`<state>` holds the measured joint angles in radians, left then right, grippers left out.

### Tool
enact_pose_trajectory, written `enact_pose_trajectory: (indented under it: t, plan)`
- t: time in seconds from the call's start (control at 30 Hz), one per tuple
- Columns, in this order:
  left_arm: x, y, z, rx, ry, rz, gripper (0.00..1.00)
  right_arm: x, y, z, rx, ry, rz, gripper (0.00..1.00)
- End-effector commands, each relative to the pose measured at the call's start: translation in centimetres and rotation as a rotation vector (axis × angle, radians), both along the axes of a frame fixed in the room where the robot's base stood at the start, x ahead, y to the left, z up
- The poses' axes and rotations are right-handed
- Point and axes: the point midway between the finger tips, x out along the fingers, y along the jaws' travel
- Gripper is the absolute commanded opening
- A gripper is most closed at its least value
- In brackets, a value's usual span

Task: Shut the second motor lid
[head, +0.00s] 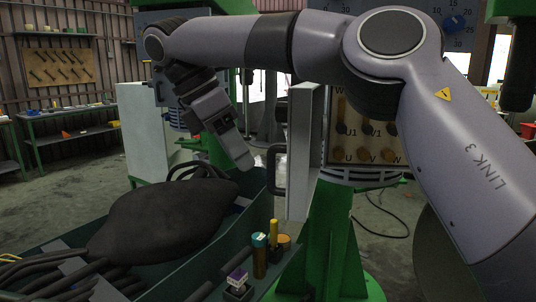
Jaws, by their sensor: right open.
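The motor terminal box (365,130) on the green stand has its inside showing, with several terminals marked with letters such as U, V and W. Its grey lid (303,150) stands swung open at the left side of the box, seen nearly edge-on. A dark handle (275,170) sticks out from the lid's left face. My right gripper (243,156) hangs left of the handle, pointing down and to the right, with empty jaws. It looks apart from the handle, though depth is hard to judge. My right arm crosses above the lid and the box. My left gripper is not in view.
A green tray (262,185) in front holds a black bag (165,220), a teal-and-orange cylinder (260,256), a yellow-handled tool (274,235) and a purple-topped part (237,279). A pale panel (147,132) stands behind at left. A workbench (70,125) lines the wall.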

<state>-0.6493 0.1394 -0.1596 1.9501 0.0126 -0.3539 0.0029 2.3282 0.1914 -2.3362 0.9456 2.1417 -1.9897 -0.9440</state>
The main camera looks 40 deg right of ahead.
Motion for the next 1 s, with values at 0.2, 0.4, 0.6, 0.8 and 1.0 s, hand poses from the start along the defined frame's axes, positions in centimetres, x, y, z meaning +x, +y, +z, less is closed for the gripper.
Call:
enact_pose_trajectory:
  t: [0.2, 0.4, 0.6, 0.8, 1.0]
  plan:
    - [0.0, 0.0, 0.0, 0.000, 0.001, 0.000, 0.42, -1.3, -2.0, 6.0, 0.051, -0.091, -0.069, 0.42]
    - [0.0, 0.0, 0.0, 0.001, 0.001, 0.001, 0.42, -1.6, -2.5, 6.1, 0.063, -0.095, -0.078, 0.42]
    - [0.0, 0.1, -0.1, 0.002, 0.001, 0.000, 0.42, -1.8, -3.1, 4.5, 0.064, -0.095, -0.076, 0.42]
    - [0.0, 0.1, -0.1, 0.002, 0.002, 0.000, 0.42, -2.0, -3.9, 2.3, 0.063, -0.096, -0.075, 0.42]
    - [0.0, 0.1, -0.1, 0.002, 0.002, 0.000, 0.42, -2.2, -4.6, 0.6, 0.060, -0.098, -0.076, 0.42]
